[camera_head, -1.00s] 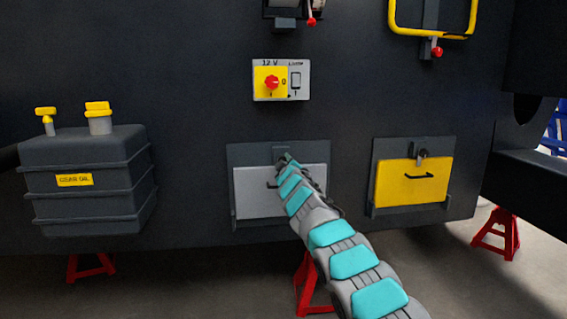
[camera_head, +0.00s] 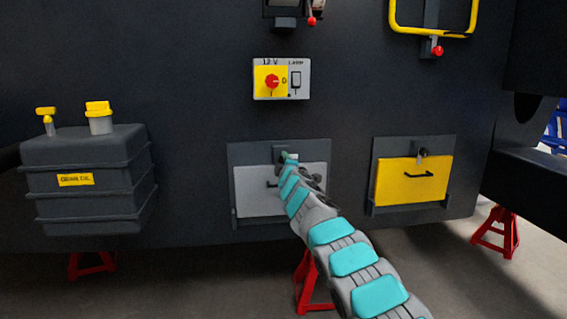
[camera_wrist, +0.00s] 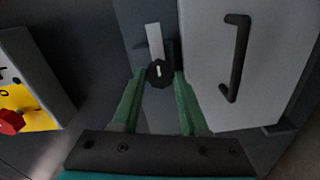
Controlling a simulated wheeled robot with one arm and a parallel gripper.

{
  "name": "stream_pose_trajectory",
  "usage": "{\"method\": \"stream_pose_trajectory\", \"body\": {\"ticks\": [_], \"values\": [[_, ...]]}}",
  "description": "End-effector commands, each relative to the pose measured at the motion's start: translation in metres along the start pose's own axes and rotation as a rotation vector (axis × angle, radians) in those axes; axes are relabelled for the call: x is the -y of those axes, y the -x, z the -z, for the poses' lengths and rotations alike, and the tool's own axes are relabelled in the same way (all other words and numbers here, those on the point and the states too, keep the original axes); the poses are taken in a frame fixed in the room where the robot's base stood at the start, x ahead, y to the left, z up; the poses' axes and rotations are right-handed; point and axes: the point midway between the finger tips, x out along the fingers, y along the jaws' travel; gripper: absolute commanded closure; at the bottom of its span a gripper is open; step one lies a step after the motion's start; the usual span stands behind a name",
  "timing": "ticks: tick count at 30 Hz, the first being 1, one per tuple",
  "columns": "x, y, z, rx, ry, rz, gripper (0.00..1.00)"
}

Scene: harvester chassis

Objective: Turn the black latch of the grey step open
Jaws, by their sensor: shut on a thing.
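The grey step (camera_head: 255,203) is a light grey panel in a dark frame, left of the yellow one in the head view. It also fills the right of the wrist view (camera_wrist: 205,75), with its black handle (camera_wrist: 236,58). The black latch (camera_wrist: 160,73) is a faceted knob with a pale mark, beside the step's edge. My gripper (camera_wrist: 159,79) has its two green fingers on either side of the knob, shut on it. In the head view my arm hides most of the latch and part of the step.
A yellow step (camera_head: 400,183) with its own latch is to the right. A switch panel (camera_head: 281,80) with a red knob is above; it also shows at the wrist view's left (camera_wrist: 30,85). A dark tank (camera_head: 85,185) stands left. Red stands (camera_head: 310,285) are below.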

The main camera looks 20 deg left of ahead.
Motion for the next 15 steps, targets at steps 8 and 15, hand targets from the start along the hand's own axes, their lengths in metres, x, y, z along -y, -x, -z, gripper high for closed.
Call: {"method": "stream_pose_trajectory", "body": {"ticks": [8, 15], "values": [[0.0004, 0.0000, 0.0008, -0.001, 0.002, 0.000, 1.00], [0.0002, 0.0000, 0.0005, -0.001, 0.001, 0.000, 0.33]]}}
